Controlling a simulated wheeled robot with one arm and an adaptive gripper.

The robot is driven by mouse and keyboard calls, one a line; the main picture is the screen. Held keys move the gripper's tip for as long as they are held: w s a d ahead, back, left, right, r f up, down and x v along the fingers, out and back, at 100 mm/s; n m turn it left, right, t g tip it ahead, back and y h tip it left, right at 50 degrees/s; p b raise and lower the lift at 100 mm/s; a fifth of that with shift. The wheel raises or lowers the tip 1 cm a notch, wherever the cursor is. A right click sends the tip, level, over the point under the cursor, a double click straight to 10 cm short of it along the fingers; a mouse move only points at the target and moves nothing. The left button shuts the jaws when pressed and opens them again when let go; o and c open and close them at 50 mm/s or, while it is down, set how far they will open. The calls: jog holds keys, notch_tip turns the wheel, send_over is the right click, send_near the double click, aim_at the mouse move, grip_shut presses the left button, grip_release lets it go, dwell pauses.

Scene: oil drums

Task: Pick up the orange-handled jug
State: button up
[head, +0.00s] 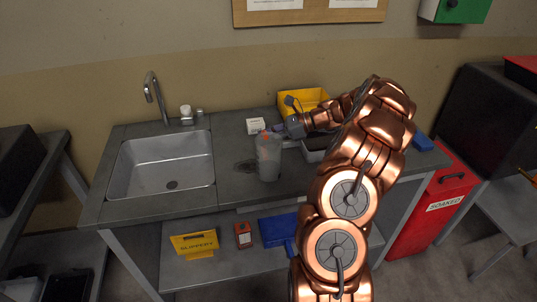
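A translucent grey jug (268,161) stands upright on the counter, right of the sink. Small orange parts show at its top, probably the orange handle, mostly on the far side. My gripper (276,129) is just behind and above the jug's top right, reaching in from the right. Its fingers are small and partly hidden, so I cannot tell whether they are open or touching the jug.
A sink (162,165) with a tap (152,92) is to the left. A small white box (255,126), a yellow bin (303,97) and a grey tray (315,155) are close around the gripper. The counter front is clear.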

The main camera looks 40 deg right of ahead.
jog(key=shift+w+a+f, duration=0.2)
jog(key=shift+w+a, duration=0.1)
jog(key=shift+a, duration=0.1)
grip_shut()
